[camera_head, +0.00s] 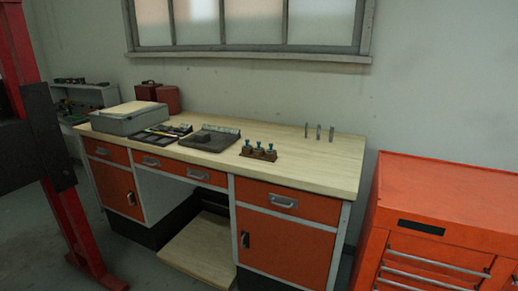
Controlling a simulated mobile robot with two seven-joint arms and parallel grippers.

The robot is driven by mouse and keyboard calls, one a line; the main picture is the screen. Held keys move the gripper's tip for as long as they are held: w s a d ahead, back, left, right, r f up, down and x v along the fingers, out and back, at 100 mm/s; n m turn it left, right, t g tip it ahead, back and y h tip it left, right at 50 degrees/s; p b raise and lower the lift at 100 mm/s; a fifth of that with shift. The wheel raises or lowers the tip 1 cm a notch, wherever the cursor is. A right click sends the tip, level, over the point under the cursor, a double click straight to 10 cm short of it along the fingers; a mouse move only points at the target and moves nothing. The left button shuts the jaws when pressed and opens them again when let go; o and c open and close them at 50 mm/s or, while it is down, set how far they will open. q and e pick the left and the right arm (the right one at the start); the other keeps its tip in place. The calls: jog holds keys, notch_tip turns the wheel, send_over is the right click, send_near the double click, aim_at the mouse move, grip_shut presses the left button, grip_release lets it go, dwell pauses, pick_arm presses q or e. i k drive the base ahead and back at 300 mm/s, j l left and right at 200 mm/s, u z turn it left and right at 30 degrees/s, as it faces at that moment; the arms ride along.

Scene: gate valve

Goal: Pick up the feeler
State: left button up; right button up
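I cannot make out with certainty which object is the feeler. A wooden-topped workbench (312,174) with orange drawers stands in the middle. On it, a black tray (150,139) holds small tools too small to tell apart. Right of it lies a dark grey flat tray (209,138) with a small block on it. A small brown rack (259,153) holds teal-topped pieces near the front edge. Several thin grey metal pieces (318,132) stand upright at the back right of the bench. Neither of my grippers is in view.
A grey box (130,119) sits at the bench's left end, with dark red cases (160,95) behind it. An orange tool cabinet (440,205) stands at the right. A red post (70,215) rises at the left. The bench's right part is mostly clear.

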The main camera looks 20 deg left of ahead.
aim_at(258, 144)
jog(key=u, duration=1.25)
jog(key=z, duration=0.3)
jog(key=i+j+z, duration=0.55)
jog(key=z, duration=0.2)
jog(key=i+j, duration=0.4)
jog(key=i+j+z, duration=0.1)
jog(key=i+j, duration=0.25)
jog(key=j, duration=0.25)
jog(key=i+j+z, duration=0.1)
jog(key=i+j, duration=0.25)
jog(key=j, duration=0.2)
